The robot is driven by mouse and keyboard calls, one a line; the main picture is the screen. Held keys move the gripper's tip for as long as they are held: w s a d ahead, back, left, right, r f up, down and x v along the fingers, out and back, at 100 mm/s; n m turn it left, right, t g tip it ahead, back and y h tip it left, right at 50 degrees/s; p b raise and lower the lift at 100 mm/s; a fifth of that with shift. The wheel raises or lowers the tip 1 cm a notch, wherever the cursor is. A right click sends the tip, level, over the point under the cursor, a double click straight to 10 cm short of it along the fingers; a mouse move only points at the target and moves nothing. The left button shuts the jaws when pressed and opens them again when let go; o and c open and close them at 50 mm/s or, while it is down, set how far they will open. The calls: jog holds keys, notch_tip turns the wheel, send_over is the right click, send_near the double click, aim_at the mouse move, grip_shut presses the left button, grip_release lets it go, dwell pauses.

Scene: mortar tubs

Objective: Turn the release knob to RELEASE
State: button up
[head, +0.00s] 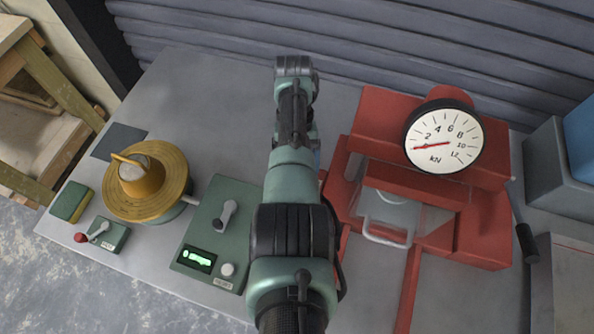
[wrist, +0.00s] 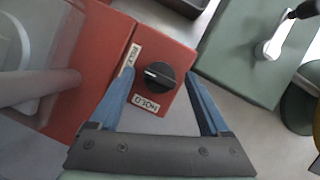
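The release knob (wrist: 156,77) is black and round, with a white pointer line towards the left in the wrist view. It sits on a red box (wrist: 174,55) with two white labels. The label below it reads HOLD (wrist: 145,104); the upper-left label (wrist: 130,60) is too small to read surely. My gripper (wrist: 160,75) is open, its two blue fingers on either side of the knob in this view. Gaps show beside the knob; I cannot tell how far above it the fingertips are.
A red press with a kN dial (head: 443,137) stands right of my arm. A green control box (head: 213,235) with a lever stands left. A yellow round device (head: 148,182) and a small green box with a red-knobbed lever (head: 108,234) are farther left.

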jog(key=b+v, duration=0.1)
jog(key=v, duration=1.2)
jog(key=shift+w, duration=0.1)
dwell(0.3)
